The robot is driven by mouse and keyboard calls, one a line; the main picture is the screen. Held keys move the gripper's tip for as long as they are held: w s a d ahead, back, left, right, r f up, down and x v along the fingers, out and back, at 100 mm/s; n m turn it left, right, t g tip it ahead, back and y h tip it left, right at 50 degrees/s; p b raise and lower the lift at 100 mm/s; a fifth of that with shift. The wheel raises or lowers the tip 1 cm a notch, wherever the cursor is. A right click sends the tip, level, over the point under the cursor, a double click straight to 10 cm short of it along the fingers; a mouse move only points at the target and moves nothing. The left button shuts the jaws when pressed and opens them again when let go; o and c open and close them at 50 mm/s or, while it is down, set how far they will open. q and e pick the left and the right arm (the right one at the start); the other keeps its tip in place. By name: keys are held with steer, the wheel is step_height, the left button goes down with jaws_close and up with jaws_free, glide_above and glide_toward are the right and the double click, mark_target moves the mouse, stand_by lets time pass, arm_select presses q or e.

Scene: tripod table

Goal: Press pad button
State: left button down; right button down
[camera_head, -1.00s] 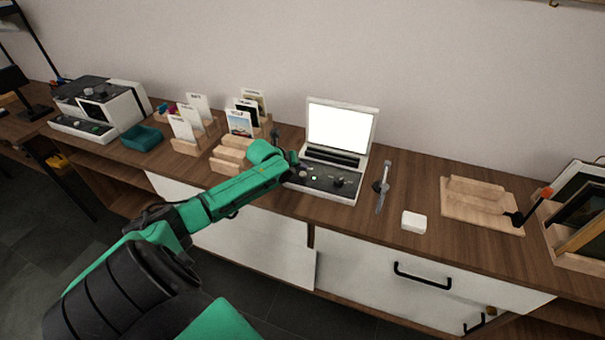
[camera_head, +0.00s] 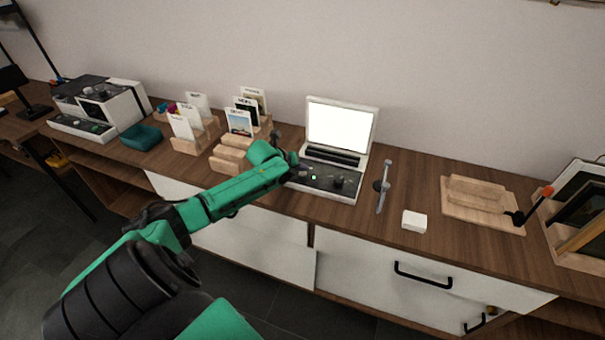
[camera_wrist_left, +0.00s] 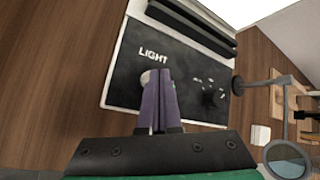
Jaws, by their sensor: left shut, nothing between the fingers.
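The light pad device has a white-framed black control panel (camera_head: 335,183) with a lit upright screen (camera_head: 340,126) behind it. A small green light (camera_head: 313,177) glows on the panel. In the left wrist view the panel (camera_wrist_left: 125,88) bears the word LIGHT, and a pale round button (camera_wrist_left: 146,77) shows beside my fingertips, partly hidden by them. My left gripper (camera_wrist_left: 160,72) is shut and empty, its fingers over the panel at the button. I cannot tell whether they touch it. In the head view my left gripper (camera_head: 291,160) is at the panel's left side. My right gripper is not in view.
A magnifier on a stand (camera_head: 383,185) and a white block (camera_head: 414,221) stand right of the device. A wooden holder (camera_head: 478,200) lies further right. Card holders (camera_head: 230,160) stand to the left, close to my arm.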

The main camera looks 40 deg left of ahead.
arm_select(q)
steer(key=shift+f, duration=0.4)
stand_by(0.5)
steer(key=shift+r+p, duration=0.5)
steer(key=shift+r, duration=0.25)
step_height(320, 180, up, 6)
steer(key=p, duration=0.5)
